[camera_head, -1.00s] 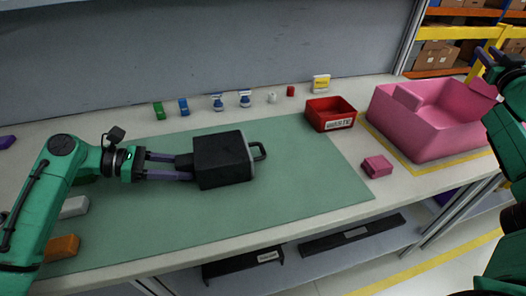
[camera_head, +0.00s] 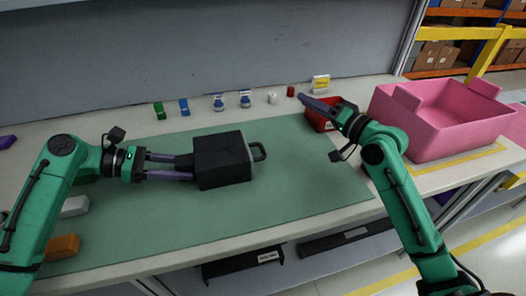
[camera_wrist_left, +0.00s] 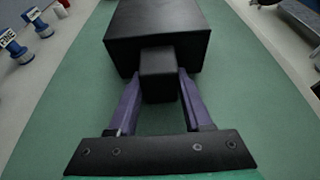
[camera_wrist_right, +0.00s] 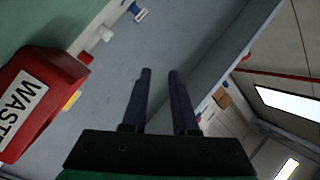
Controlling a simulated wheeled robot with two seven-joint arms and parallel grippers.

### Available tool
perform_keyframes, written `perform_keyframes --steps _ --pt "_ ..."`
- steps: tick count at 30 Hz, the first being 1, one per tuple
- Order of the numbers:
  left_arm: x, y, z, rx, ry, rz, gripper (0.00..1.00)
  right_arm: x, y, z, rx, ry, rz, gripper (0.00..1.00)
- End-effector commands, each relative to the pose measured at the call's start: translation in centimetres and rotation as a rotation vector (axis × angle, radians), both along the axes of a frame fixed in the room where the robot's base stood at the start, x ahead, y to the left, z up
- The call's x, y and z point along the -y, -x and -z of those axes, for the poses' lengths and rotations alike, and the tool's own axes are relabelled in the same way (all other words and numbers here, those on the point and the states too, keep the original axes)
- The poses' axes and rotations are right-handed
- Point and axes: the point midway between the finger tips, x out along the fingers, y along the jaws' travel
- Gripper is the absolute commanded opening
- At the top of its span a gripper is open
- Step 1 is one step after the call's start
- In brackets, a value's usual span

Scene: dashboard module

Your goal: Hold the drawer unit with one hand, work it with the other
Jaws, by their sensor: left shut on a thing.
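The black drawer unit (camera_head: 220,162) lies on the green mat (camera_head: 290,190), its grey front and loop handle (camera_head: 259,151) facing right. My left gripper (camera_head: 183,167) is shut on the block at its back end. In the left wrist view the two purple fingers (camera_wrist_left: 158,95) clasp that block (camera_wrist_left: 158,72) from both sides; the handle is hidden there. My right gripper (camera_head: 318,104) is raised in front of the red bin, to the right of the drawer unit and apart from it. In the right wrist view its fingers (camera_wrist_right: 160,100) are parallel with an empty gap between them.
The red bin (camera_head: 317,119), labelled WASTE in the right wrist view (camera_wrist_right: 40,95), is partly hidden by my right arm. A large pink tote (camera_head: 440,135) stands at the right. Several small items, including a green block (camera_head: 159,111), line the back. The mat right of the handle is clear.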

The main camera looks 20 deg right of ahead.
Motion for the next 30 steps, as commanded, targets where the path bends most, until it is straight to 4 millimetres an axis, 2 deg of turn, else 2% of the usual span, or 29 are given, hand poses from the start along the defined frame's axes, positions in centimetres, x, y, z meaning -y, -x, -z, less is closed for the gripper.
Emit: perform_keyframes --steps 1,3,6,9,10,14,24,30 --pt "0.0 0.0 0.2 -0.003 -0.002 -0.001 0.0 -1.3 2.7 2.3 -0.106 -0.108 -0.061 0.27" --pt "0.0 0.0 0.2 -0.003 -0.002 -0.001 0.0 -3.0 6.6 4.5 -0.242 -0.224 -0.145 0.27" --pt "0.0 0.0 0.2 -0.003 -0.002 0.0 0.0 -4.5 11.1 6.2 -0.377 -0.318 -0.228 0.27" --pt "0.0 0.0 0.2 -0.002 -0.002 0.0 0.0 -5.3 13.5 6.9 -0.445 -0.353 -0.269 0.27" --pt "0.0 0.0 0.2 -0.002 -0.002 0.0 0.0 -5.5 13.7 7.0 -0.453 -0.356 -0.274 0.27" --pt "0.0 0.0 0.1 -0.002 -0.002 0.0 0.0 -6.6 12.9 7.2 -0.46 -0.36 -0.281 0.27" --pt "0.0 0.0 0.1 -0.002 -0.002 -0.001 0.0 -12.2 7.0 8.5 -0.456 -0.359 -0.279 0.27" --pt "0.0 0.0 0.1 -0.002 -0.002 -0.001 0.0 -13.7 5.5 8.9 -0.458 -0.357 -0.278 0.27"
